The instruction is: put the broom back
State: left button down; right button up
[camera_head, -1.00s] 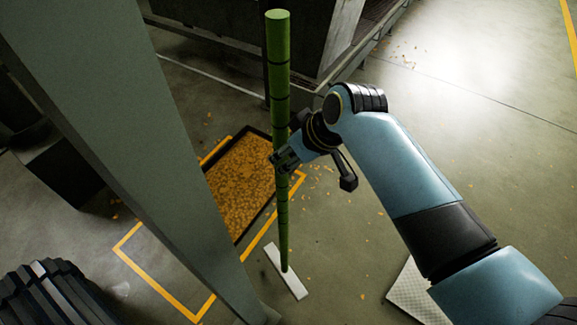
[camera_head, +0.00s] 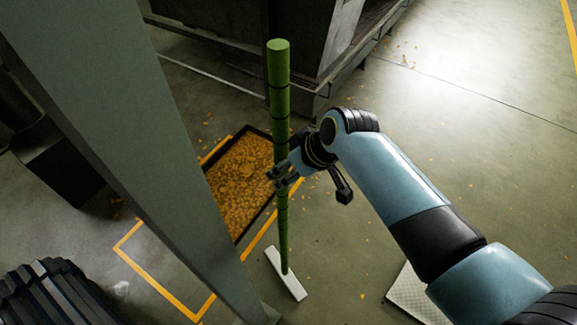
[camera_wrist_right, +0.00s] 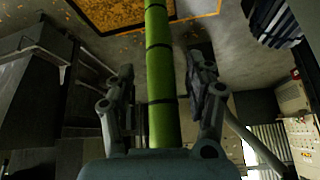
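The broom (camera_head: 278,85) stands nearly upright in the head view, with a long green handle banded in black and a flat white head (camera_head: 287,274) at the floor. My right gripper (camera_head: 281,174) is around the middle of the handle. In the right wrist view the green handle (camera_wrist_right: 161,60) runs between the two fingers of the right gripper (camera_wrist_right: 163,85), with a visible gap on each side, so the gripper looks open and not clamped. My left gripper is not in view.
A dark-rimmed tray (camera_head: 243,236) of orange-brown flakes lies left of the broom. Yellow floor lines (camera_head: 140,262) run nearby. A grey post (camera_head: 120,130) rises at left. A dark machine (camera_head: 300,50) stands behind. Open floor (camera_head: 480,120) lies right.

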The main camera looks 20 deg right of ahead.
jog(key=shift+r, duration=0.1)
jog(key=v, duration=1.2)
jog(key=s+d+f+m+g+h, duration=0.15)
jog(key=s+f, duration=0.25)
jog(key=f, duration=0.4)
jog(key=s+d+f+m, duration=0.1)
jog(key=s+d+f, duration=0.25)
jog(key=f, duration=0.45)
jog(key=s+d+f+m+g+h, duration=0.1)
jog(key=s+d+f, duration=0.1)
jog(key=s+f, duration=0.45)
jog(key=s+d+f, duration=0.2)
jog(key=s+f, duration=0.2)
jog(key=s, duration=0.3)
jog(key=s+d+f+m+g+h, duration=0.1)
jog(key=s+d+f, duration=0.1)
jog(key=s+f, duration=0.3)
jog(key=s+d+f, duration=0.2)
jog(key=s+f, duration=0.2)
jog(key=s, duration=0.7)
jog(key=shift+d+f+p, duration=0.2)
jog(key=shift+d+p, duration=0.15)
jog(key=shift+p, duration=0.1)
jog(key=shift+s+g+h, duration=0.1)
jog(key=shift+g+h, duration=0.15)
